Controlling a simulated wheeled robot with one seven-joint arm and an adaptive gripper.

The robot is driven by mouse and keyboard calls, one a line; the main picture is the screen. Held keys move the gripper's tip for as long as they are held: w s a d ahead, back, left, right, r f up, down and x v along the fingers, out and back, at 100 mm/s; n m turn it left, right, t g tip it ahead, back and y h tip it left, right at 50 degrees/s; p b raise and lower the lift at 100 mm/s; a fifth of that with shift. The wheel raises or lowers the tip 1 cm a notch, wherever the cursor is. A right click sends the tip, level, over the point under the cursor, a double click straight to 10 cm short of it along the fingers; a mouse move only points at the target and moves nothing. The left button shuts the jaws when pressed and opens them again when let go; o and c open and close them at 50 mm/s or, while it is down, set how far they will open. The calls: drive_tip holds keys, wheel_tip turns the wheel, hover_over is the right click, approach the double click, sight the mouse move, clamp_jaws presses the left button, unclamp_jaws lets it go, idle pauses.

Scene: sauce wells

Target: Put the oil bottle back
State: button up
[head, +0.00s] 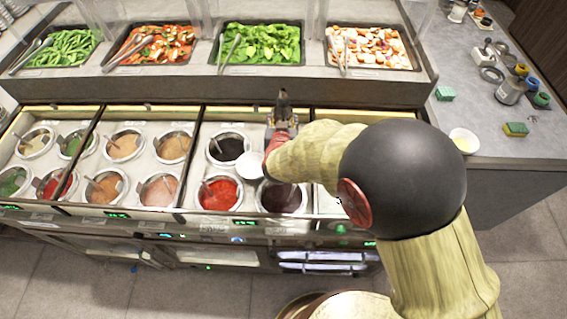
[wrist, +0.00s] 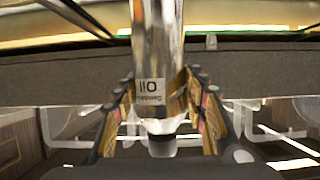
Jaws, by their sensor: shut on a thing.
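The oil bottle (wrist: 158,45) is a shiny metal cylinder with a white label reading OIL, seen in the wrist view. My gripper (wrist: 163,105) has a finger on each side of it and is shut on it. In the head view my gripper (head: 281,130) is over the right part of the sauce wells, near their back edge. A dark narrow tip, seemingly the bottle's (head: 283,98), shows just beyond the gripper; the rest is hidden by the gripper and arm. I cannot tell whether the bottle touches anything below.
Sauce wells with ladles, including a red one (head: 220,193) and a dark one (head: 229,148), lie left of and below my gripper. Food trays, including a green one (head: 262,43), stand on the raised shelf behind. The right counter (head: 465,105) holds a white bowl (head: 463,140), sponges and jars.

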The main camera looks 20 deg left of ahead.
drive_tip(key=f+b, duration=0.1)
drive_tip(key=f, duration=0.3)
drive_tip(key=f+b, duration=0.2)
drive_tip(key=f, duration=0.2)
drive_tip(key=f+b, duration=0.1)
drive_tip(key=f, duration=0.3)
drive_tip(key=shift+w+a+f+b, duration=0.1)
drive_tip(key=shift+w+b, duration=0.2)
drive_tip(key=shift+b, duration=0.1)
drive_tip(key=shift+f, duration=0.1)
drive_tip(key=o, duration=1.3)
drive_tip(key=shift+f, duration=0.1)
drive_tip(key=shift+r, duration=0.2)
drive_tip(key=p+v, duration=0.2)
drive_tip(key=v, duration=0.5)
drive_tip(key=shift+s, duration=0.25)
